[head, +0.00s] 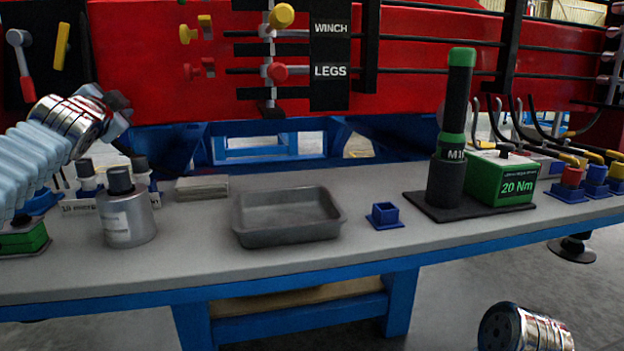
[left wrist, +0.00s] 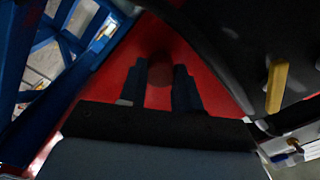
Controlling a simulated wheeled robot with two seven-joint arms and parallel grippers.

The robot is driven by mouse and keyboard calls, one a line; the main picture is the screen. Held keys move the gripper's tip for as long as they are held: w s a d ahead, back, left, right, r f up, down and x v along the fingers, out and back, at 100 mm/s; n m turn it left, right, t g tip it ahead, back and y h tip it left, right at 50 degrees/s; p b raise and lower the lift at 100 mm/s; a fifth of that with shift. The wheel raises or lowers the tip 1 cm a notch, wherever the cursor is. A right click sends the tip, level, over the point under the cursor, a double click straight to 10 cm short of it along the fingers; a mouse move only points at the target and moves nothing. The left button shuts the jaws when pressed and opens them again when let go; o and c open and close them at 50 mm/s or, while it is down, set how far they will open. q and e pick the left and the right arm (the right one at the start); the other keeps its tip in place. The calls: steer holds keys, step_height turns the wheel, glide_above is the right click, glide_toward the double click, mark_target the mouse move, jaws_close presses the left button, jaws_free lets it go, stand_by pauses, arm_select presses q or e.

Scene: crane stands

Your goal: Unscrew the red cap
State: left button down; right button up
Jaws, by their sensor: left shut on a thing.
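In the left wrist view, a dark red round cap (left wrist: 160,75) stands in front of a red panel, between the two dark fingers of my left gripper (left wrist: 160,92). The fingers are shut on it; the view is dark there and the contact is hard to make out. In the head view, my left gripper (head: 118,108) is at the far left, in front of the crane's red panel and above the back of the bench. The cap cannot be made out in that view. Of my right arm only a chrome link shows at the lower right; its gripper is out of view.
The grey bench (head: 380,175) holds a grey tray (head: 290,228), a metal canister (head: 127,215), a small blue stand (head: 384,215), a green-and-black tool (head: 452,130) and a green 20 Nm box (head: 500,180). Levers (head: 278,72) stick out of the panel (head: 160,60).

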arm_select(q)
steer(key=c, duration=0.7)
jaws_free()
steer(key=shift+c, duration=0.8)
